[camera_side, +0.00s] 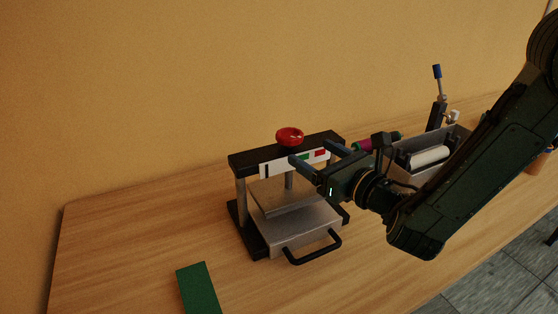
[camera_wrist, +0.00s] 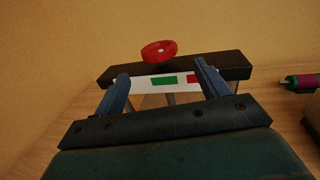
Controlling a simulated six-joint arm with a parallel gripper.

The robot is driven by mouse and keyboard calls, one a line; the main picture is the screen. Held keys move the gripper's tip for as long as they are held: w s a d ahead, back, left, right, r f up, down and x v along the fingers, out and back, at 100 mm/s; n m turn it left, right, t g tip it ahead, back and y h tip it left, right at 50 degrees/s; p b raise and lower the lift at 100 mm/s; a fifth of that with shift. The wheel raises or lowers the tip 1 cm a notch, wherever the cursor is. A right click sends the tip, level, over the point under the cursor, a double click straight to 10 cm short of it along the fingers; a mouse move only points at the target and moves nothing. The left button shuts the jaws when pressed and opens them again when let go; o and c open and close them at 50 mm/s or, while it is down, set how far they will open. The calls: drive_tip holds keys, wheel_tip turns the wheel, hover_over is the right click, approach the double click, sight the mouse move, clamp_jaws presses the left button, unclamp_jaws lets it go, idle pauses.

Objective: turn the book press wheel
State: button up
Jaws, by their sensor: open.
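The book press (camera_side: 238,162) stands on the table, with a dark top beam, a grey plate and a black front handle. Its red wheel (camera_side: 289,136) sits on top of the beam. A white strip with green and red marks (camera_side: 279,163) runs along the beam's front. My gripper (camera_side: 308,153) is open and empty in front of the beam, to the right of and lower than the wheel. In the wrist view the wheel (camera_wrist: 159,51) shows beyond my gripper (camera_wrist: 160,78), above and between the two blue fingers. I cannot tell whether a finger touches the strip.
A green book or board (camera_side: 199,288) lies at the front left. A grey box with a white roller (camera_side: 428,156) and a blue-tipped lever (camera_side: 437,72) stand at the right. A magenta and green cylinder (camera_side: 376,143) lies behind my gripper.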

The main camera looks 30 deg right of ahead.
drive_tip(key=shift+s+d, duration=0.15)
drive_tip(key=shift+s, duration=0.65)
drive_tip(key=shift+s+d, duration=0.15)
drive_tip(key=shift+s, duration=0.65)
drive_tip(key=m+h, duration=0.4)
drive_tip(key=h, duration=0.3)
approach(289, 137)
drive_tip(key=shift+s+d+f, duration=0.1)
drive_tip(key=shift+s+f, duration=0.5)
drive_tip(key=shift+s, duration=0.3)
drive_tip(key=shift+w, duration=0.1)
drive_tip(key=shift+x, duration=6.8)
drive_tip(key=shift+c, duration=0.2)
